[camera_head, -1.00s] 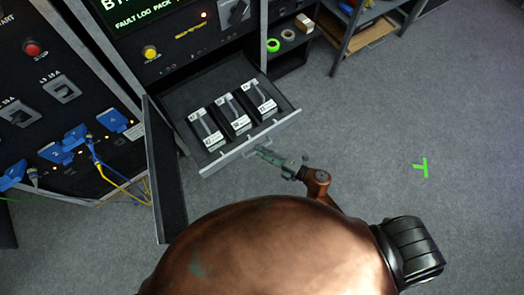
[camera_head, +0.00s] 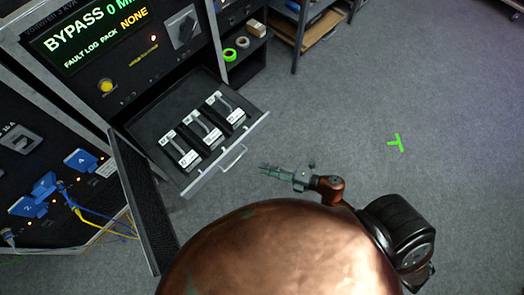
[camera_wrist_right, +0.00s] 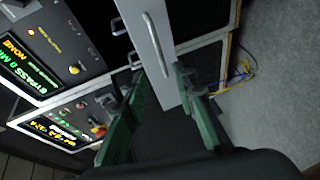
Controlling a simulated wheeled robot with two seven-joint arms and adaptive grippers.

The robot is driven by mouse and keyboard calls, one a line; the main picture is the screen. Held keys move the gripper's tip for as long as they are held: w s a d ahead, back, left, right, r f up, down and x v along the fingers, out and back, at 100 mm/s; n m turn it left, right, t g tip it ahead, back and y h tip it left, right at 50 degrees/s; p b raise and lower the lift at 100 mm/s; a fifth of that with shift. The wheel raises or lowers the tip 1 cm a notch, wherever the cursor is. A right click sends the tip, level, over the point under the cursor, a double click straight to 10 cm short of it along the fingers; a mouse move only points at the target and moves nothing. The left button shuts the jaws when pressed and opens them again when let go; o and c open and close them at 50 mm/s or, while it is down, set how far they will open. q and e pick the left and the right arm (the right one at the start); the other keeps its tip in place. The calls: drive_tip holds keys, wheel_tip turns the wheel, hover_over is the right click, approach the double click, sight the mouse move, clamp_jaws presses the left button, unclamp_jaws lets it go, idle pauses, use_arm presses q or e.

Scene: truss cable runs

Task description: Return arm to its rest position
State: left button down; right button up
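My right gripper (camera_head: 264,169) is a green two-finger gripper over the grey floor, just right of the open drawer (camera_head: 256,128) and apart from its handle (camera_head: 232,158). In the right wrist view the two green fingers (camera_wrist_right: 157,74) are spread with nothing held between them. The silver drawer handle (camera_wrist_right: 156,45) shows beyond the fingertips. My right arm reaches out low from behind my copper-coloured body. My left arm and gripper are not in view.
The drawer holds three black packs (camera_head: 203,130) with grey handles and white labels. A dark open panel (camera_head: 143,200) stands left of it. Blue connectors (camera_head: 82,160) with cables are at left. A shelf with tape rolls (camera_head: 232,55) stands behind.

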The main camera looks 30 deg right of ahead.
idle(0.5)
